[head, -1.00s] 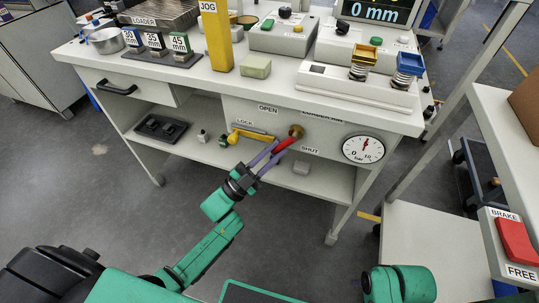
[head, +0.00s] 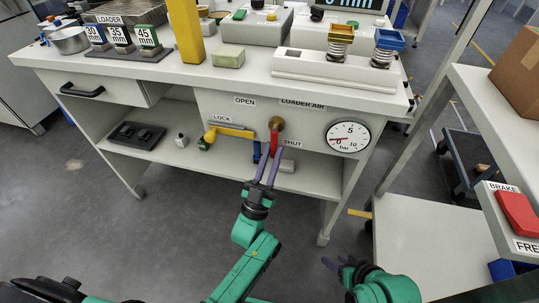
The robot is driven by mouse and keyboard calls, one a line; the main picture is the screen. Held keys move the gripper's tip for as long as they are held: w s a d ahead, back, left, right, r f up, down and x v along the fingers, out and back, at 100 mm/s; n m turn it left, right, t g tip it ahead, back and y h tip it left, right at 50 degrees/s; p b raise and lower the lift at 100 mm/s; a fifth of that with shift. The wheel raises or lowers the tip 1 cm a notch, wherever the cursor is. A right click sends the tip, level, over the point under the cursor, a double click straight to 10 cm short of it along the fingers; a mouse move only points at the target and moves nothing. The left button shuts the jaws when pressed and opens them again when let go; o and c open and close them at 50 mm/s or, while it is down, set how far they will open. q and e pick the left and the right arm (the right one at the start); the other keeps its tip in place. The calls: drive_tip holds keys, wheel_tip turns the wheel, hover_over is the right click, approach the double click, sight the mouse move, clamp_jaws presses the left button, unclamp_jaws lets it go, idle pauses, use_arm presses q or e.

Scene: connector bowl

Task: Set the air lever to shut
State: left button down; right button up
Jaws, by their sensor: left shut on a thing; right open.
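The red air lever (head: 274,141) hangs down from its brass hub (head: 277,123) on the bench's front panel. It points almost straight down, beside the SHUT label (head: 292,143). The OPEN label (head: 244,101) is up and left of the hub. My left gripper (head: 270,158) is shut on the lever, its purple fingers on either side of the lever's lower part. The round white gauge (head: 347,136) to the right has its red needle close to 0. My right gripper (head: 341,263) is open and empty, low in the view, away from the bench.
A yellow LOCK handle (head: 229,131) sits left of the lever. The shelf below holds a black tray (head: 136,135) and small blocks. The floor before the bench is clear.

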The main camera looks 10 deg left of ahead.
use_arm(q)
drive_tip(key=shift+f, duration=0.15)
drive_tip(key=c, duration=0.8)
unclamp_jaws()
drive_tip(key=shift+s+f, duration=0.25)
drive_tip(key=shift+f, duration=0.05)
drive_tip(key=b+v, duration=0.1)
drive_tip(key=v, duration=1.2)
drive_tip(key=shift+s+a+f, duration=0.1)
drive_tip(key=shift+s+f, duration=0.1)
drive_tip(key=shift+s, duration=0.1)
use_arm(e)
drive_tip(key=a, duration=0.1)
drive_tip(key=a+f+t, duration=0.1)
drive_tip(key=w+a+y, duration=0.1)
drive_tip(key=shift+f+t, duration=0.3)
use_arm(q)
drive_tip(key=shift+w, duration=0.1)
